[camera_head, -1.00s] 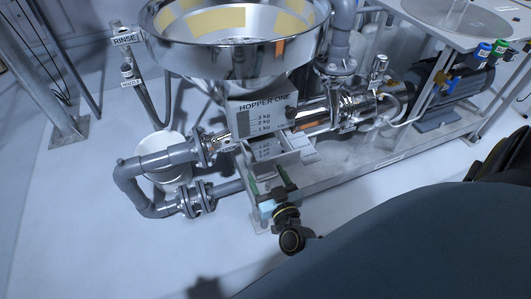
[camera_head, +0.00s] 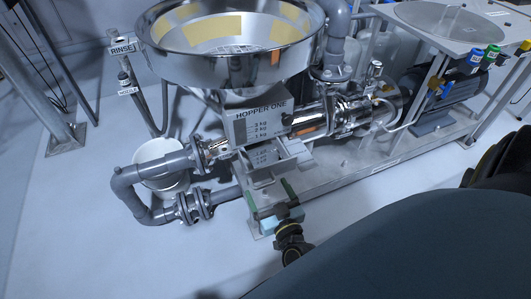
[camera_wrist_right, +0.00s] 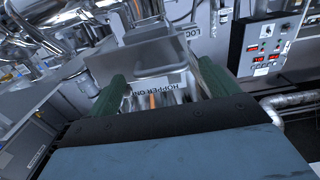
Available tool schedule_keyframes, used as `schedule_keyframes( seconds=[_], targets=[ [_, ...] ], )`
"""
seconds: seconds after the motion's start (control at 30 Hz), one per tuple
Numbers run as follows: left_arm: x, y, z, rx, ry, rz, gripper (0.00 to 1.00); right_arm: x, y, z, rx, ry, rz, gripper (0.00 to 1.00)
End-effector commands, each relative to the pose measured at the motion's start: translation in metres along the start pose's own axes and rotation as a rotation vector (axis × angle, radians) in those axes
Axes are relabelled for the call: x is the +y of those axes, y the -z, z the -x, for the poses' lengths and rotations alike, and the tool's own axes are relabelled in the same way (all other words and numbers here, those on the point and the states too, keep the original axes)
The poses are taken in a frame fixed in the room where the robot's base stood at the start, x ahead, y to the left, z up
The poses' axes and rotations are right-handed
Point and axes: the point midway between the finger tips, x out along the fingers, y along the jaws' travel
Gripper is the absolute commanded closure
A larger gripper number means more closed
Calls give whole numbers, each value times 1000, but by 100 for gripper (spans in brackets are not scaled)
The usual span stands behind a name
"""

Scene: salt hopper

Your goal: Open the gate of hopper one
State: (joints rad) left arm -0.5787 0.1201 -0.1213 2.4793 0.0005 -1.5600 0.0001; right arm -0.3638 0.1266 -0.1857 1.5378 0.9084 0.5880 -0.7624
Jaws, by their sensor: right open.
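Hopper one is a wide steel bowl (camera_head: 180,68) above a grey panel (camera_head: 258,121) marked "HOPPER ONE" with kg marks. I cannot tell which part is the gate. My right gripper (camera_head: 270,194) is open and empty, just in front of and below the box. In the right wrist view its two green fingers (camera_wrist_right: 162,82) stand apart, with grey metal plates and the "HOPPER ONE" lettering (camera_wrist_right: 157,87) beyond them. No contact can be made out. My left gripper is not in view.
Grey pipes (camera_head: 150,165) and a white bucket (camera_head: 160,181) stand left of the hopper. A steel pump body (camera_head: 350,112) and a dark motor (camera_head: 450,105) lie to the right on a metal base. A control panel (camera_wrist_right: 263,48) shows in the wrist view.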

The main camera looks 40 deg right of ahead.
Motion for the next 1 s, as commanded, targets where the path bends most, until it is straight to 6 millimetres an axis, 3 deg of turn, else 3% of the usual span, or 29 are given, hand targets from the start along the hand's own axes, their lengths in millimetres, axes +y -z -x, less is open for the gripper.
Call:
schedule_keyframes(
  seconds=[0.2,0.4,0.6,1.0],
  targets=[
    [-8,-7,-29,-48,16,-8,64,0,2,56,-6,0,-1,14],
    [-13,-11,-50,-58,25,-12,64,0,0,91,-5,-1,-1,14],
    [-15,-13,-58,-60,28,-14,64,0,0,105,-3,0,-2,14],
    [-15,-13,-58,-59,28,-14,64,0,0,106,-2,0,-2,14]
  ],
)
